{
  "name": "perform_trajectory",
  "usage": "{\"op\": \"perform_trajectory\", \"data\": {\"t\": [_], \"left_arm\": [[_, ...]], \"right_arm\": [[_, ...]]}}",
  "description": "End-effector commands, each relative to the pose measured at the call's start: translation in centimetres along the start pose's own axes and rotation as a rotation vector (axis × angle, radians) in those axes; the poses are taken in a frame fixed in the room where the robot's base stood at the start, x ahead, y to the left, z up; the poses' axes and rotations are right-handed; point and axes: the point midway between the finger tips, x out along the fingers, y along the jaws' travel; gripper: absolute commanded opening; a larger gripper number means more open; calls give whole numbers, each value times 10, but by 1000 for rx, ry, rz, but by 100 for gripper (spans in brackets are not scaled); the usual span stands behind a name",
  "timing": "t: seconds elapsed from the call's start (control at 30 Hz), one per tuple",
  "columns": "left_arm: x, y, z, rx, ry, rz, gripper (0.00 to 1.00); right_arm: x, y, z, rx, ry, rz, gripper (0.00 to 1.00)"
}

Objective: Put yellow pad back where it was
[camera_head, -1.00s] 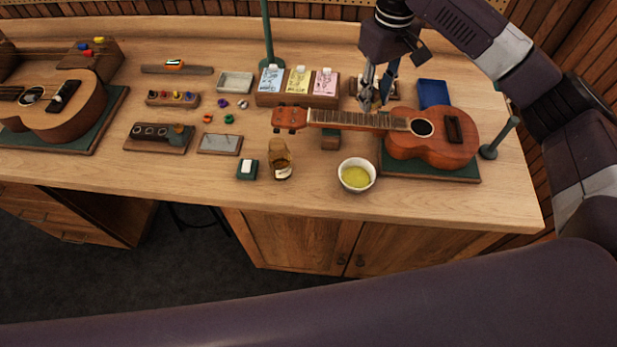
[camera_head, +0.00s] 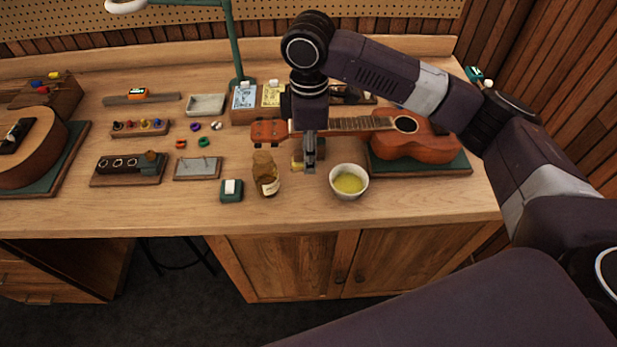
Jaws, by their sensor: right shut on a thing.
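My right gripper (camera_head: 309,160) points down over the workbench, just in front of the ukulele's neck and between the amber bottle and the white bowl. It is shut on a small yellow thing, seemingly the yellow pad (camera_head: 297,162), of which only a sliver shows at the left of the fingers. I cannot tell whether the pad touches the bench. The gripper hides the spot below and behind it. The brown ukulele (camera_head: 412,140) lies on a green mat (camera_head: 440,168), its head to the left. My left gripper is not in view.
The amber bottle (camera_head: 266,175) stands close left of the gripper, and the white bowl (camera_head: 349,182) with yellow contents close right. A card holder (camera_head: 240,116) and a green lamp post (camera_head: 232,40) stand behind. The bench (camera_head: 300,207) is clear along its front edge.

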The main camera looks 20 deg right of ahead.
Motion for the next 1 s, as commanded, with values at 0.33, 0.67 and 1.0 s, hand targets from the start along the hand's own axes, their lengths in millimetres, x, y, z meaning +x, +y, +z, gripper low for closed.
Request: {"op": "perform_trajectory", "data": {"t": [0.33, 0.67, 1.0], "left_arm": [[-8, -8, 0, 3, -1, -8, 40], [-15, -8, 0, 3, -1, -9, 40], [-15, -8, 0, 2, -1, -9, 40]], "right_arm": [[50, 0, 0, 2, -1, -1, 4], [90, 0, 0, 1, 0, 0, 4], [92, 0, 0, 1, 0, 0, 4]]}}
